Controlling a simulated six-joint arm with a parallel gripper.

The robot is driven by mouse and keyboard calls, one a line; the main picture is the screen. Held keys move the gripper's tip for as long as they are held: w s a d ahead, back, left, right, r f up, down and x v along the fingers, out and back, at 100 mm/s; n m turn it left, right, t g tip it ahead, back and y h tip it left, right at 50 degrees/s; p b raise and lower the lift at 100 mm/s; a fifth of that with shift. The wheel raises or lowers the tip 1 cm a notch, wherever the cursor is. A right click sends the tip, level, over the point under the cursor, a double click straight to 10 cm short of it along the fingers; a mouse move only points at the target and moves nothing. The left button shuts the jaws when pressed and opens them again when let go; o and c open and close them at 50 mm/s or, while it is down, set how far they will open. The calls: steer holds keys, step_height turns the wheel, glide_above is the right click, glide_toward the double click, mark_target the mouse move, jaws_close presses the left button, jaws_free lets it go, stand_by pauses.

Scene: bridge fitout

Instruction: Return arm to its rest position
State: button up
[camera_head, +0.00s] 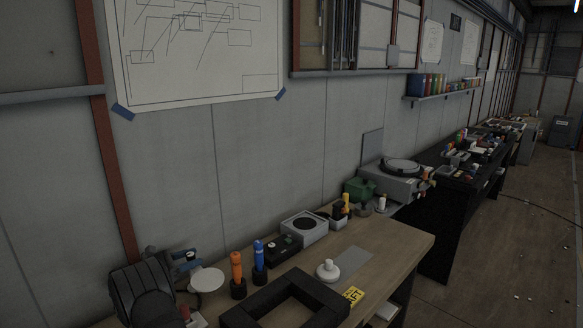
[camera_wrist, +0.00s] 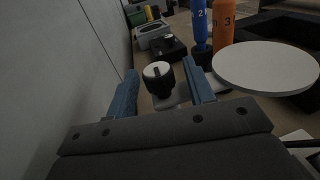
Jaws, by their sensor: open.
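My gripper (camera_head: 187,262) is at the lower left of the head view, at the left end of the wooden bench (camera_head: 405,250) and close to the wall. In the wrist view its two blue fingers (camera_wrist: 162,78) are spread apart. A black knob with a white top (camera_wrist: 158,72) shows in the gap between them. I cannot tell how far beyond the fingertips it is, and neither finger is seen pressing on it. My dark arm hides part of the bench's left end.
A white disc (camera_head: 207,280) is just right of my gripper. Beyond it stand an orange bottle (camera_head: 237,268) and a blue bottle (camera_head: 259,255). A black frame (camera_head: 285,300) lies at the bench front. A grey box (camera_head: 304,226) is near the wall (camera_head: 270,150).

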steer(key=shift+s+r+n+t+y, duration=0.1)
steer(key=shift+r+n+t+y, duration=0.05)
steer(key=shift+n+t+y, duration=1.05)
steer(key=shift+r+n+t+y, duration=0.15)
steer(key=shift+n+t+y, duration=0.95)
steer(key=shift+t+y, duration=0.2)
steer(key=v, duration=1.6)
